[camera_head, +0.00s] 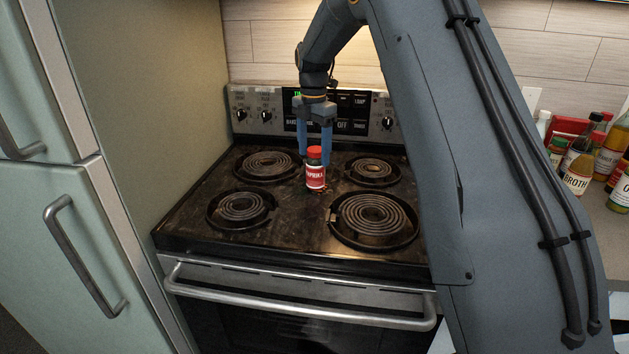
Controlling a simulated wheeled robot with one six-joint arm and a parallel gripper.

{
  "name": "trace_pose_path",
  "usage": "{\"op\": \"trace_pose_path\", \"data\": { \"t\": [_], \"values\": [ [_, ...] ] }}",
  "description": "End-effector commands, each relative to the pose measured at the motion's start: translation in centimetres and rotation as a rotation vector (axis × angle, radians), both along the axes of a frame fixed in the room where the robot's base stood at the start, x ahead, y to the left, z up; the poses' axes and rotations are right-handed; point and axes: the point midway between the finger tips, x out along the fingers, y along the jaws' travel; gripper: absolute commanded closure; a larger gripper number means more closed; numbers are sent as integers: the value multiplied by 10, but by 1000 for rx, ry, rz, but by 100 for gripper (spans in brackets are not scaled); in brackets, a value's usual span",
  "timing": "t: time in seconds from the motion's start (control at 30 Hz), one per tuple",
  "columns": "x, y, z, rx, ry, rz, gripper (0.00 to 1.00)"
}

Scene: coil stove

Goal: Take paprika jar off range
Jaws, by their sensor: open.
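The paprika jar (315,177) is small, with a red cap and a red label. It stands upright on the range's dark cooktop (284,222), in the middle between the coil burners. My gripper (314,158) points down at the jar from above and behind. Its two blue fingers are open, one to each side of the jar's cap as seen here. I cannot tell whether the fingers are level with the jar or a little behind it. The lower part of the right finger is partly hidden by the jar.
Several coil burners surround the jar, one at the front right (374,218). A control panel (262,115) rises behind. A pale green fridge (60,230) stands at left. Bottles (579,174) crowd the right counter. My arm hides part of the range's right side.

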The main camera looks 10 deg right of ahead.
Motion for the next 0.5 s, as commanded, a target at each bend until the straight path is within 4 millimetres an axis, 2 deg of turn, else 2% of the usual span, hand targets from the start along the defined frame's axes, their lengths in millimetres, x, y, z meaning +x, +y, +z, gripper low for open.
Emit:
{"op": "trace_pose_path", "data": {
  "t": [0.03,0.27,0.5],
  "values": [
    [3,0,-11,0,0,0,35],
    [5,-1,-24,0,1,-1,35],
    [5,-1,-46,0,1,-1,35]
  ]
}}
